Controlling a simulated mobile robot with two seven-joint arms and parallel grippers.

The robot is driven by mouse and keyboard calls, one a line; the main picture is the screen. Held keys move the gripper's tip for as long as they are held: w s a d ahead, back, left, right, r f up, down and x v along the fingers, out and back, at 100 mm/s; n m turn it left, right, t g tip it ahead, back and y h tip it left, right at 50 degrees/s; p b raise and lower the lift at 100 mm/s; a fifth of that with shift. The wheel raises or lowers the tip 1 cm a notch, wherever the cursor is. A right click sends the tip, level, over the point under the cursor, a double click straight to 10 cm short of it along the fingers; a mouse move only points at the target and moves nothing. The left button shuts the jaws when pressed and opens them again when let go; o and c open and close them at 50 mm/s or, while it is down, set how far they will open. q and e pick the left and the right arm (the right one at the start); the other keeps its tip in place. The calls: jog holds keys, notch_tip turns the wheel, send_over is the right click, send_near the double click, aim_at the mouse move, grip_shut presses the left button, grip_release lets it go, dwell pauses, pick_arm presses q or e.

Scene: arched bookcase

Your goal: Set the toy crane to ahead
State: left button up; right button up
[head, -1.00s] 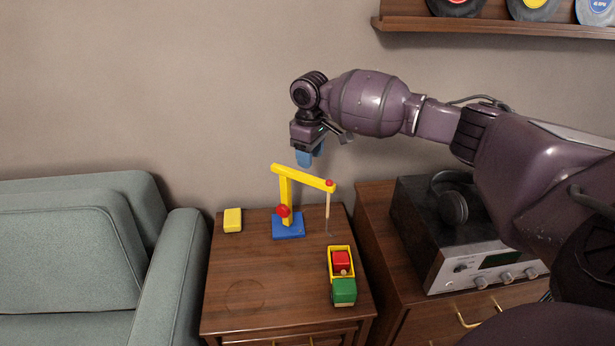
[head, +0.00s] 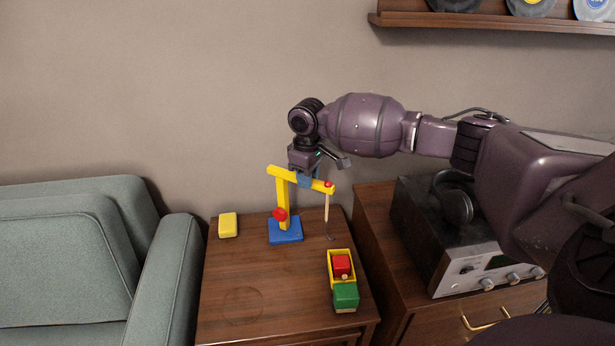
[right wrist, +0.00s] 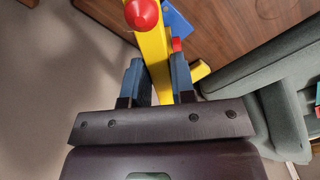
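The toy crane stands upright on the side table, with a blue base (head: 286,231), a yellow post and a yellow jib (head: 276,171). The jib points right and slightly toward me; a string with a hook (head: 328,215) hangs from its red-capped tip. A red knob (head: 279,214) sits on the post. My right gripper (head: 305,181) is down at the jib, between the post and the tip. In the right wrist view its blue fingers straddle the yellow jib (right wrist: 154,50), apart, with narrow gaps beside it. My left gripper is not in view.
A toy truck (head: 345,296) with a red block stands in front of the crane, and a yellow block (head: 228,225) lies left of it. A sofa (head: 170,270) is left; a stereo (head: 455,272) with headphones is right. A record shelf (head: 480,22) hangs above.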

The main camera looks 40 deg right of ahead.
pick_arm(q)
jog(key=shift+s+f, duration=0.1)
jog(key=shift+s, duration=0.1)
pick_arm(e)
grip_shut()
jog(key=shift+a+r+p, duration=0.15)
jog(key=shift+r+p, duration=0.05)
jog(key=shift+p, duration=0.2)
pick_arm(q)
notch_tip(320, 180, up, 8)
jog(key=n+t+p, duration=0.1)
jog(key=p, duration=0.8)
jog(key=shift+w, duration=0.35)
pick_arm(e)
jog(key=a+m, duration=0.6)
jog(key=m, duration=0.4)
jog(key=shift+w+a+f, duration=0.25)
jog(key=shift+a, duration=0.05)
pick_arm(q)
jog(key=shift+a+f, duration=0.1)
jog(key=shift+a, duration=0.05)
pick_arm(e)
jog(key=shift+m, duration=0.3)
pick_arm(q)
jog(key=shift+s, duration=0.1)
